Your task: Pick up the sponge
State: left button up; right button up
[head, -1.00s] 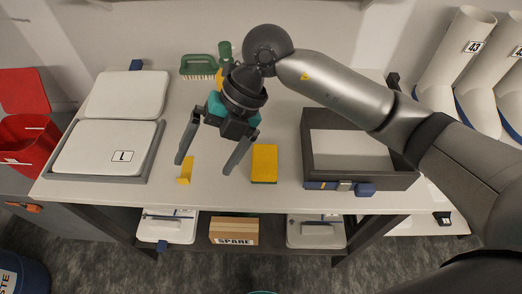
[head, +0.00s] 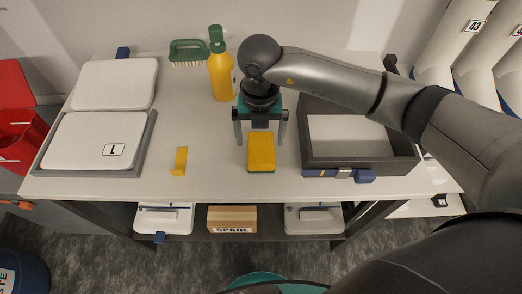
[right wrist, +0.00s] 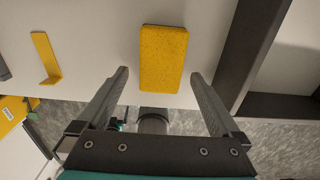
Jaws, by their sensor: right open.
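The sponge (head: 261,150) is a yellow block with a green underside, lying on the bench top near its front edge. It also shows in the right wrist view (right wrist: 163,58), ahead of and between the fingers. My right gripper (head: 260,142) is open and empty. In the head view its fingers are on either side of the sponge's far end; in the right wrist view (right wrist: 160,85) the sponge's near end lies about level with the fingertips. I see no contact with the sponge. My left gripper is not in view.
A yellow bracket (head: 180,161) lies left of the sponge. A grey open-topped box (head: 412,165) stands close on the right. A yellow spray bottle (head: 221,75) and green brush (head: 188,52) are at the back. A lidded tray (head: 42,171) is at left.

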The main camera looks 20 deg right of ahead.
aim_at(261, 147)
jog(key=shift+w+d+f, duration=0.1)
jog(key=shift+w+f, duration=0.05)
jog(key=shift+f, duration=2.55)
jog(key=shift+c, duration=0.2)
jog(key=c, duration=1.1)
jog(key=shift+r, duration=0.15)
jog(key=shift+r+p, duration=0.8)
jog(key=shift+r, duration=9.1)
